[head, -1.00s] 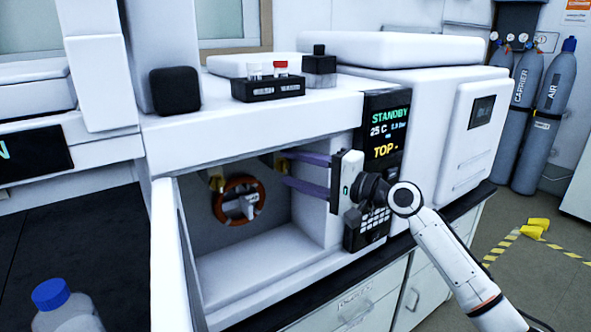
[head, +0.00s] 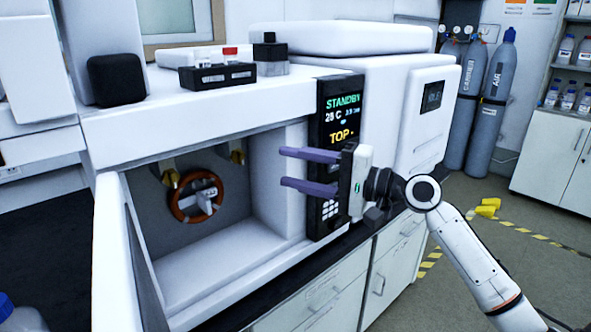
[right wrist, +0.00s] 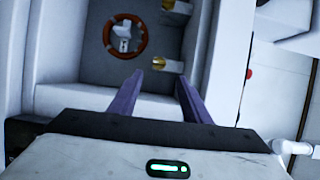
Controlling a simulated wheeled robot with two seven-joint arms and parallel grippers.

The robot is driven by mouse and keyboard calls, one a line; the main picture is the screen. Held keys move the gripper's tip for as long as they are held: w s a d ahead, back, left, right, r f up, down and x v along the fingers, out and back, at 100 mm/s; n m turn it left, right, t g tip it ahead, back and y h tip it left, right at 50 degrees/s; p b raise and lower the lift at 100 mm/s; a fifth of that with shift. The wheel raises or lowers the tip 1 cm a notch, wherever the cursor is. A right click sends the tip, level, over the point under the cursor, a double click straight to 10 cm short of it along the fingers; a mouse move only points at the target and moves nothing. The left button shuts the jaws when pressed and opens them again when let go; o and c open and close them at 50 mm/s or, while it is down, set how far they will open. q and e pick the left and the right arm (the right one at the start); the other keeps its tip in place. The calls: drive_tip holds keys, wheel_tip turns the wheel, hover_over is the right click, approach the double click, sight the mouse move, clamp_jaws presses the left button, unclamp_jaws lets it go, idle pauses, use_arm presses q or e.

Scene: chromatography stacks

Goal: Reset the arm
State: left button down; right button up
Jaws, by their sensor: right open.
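My right gripper (head: 284,168) is open and empty, with two purple fingers pointing left. In the head view it is in front of the display panel (head: 338,150) and the right edge of the open oven chamber (head: 225,250). In the right wrist view its fingers (right wrist: 157,95) are spread apart, with the chamber beyond them. An orange-brown ring (head: 196,197) with a pale piece in its middle is on the chamber's back wall, and it also shows in the right wrist view (right wrist: 108,40). My left gripper is not in view.
The open oven door (head: 118,255) stands at the chamber's left. A black vial rack (head: 217,76) with vials sits on top of the instrument. A blue-capped bottle (head: 22,318) is at the lower left.

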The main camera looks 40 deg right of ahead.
idle(0.3)
drive_tip(key=s+a+f+n+g+h, duration=0.1)
drive_tip(key=a+f, duration=0.1)
drive_tip(key=f, duration=0.8)
drive_tip(key=s+a+f+n+g+h, duration=0.1)
drive_tip(key=s+a+f+n, duration=0.1)
drive_tip(key=f, duration=0.7)
drive_tip(key=s+a+f+n+g+h, duration=0.2)
drive_tip(key=f, duration=0.8)
drive_tip(key=shift+s+a+f, duration=0.2)
drive_tip(key=shift+a+f, duration=0.1)
drive_tip(key=shift+a, duration=0.05)
drive_tip(key=s+a+f+n+g, duration=0.3)
drive_tip(key=s+a+f+n, duration=0.7)
drive_tip(key=s+a+f, duration=0.6)
drive_tip(key=shift+s+f+g+h, duration=0.2)
drive_tip(key=shift+s+g+h, duration=0.2)
drive_tip(key=shift+s, duration=0.65)
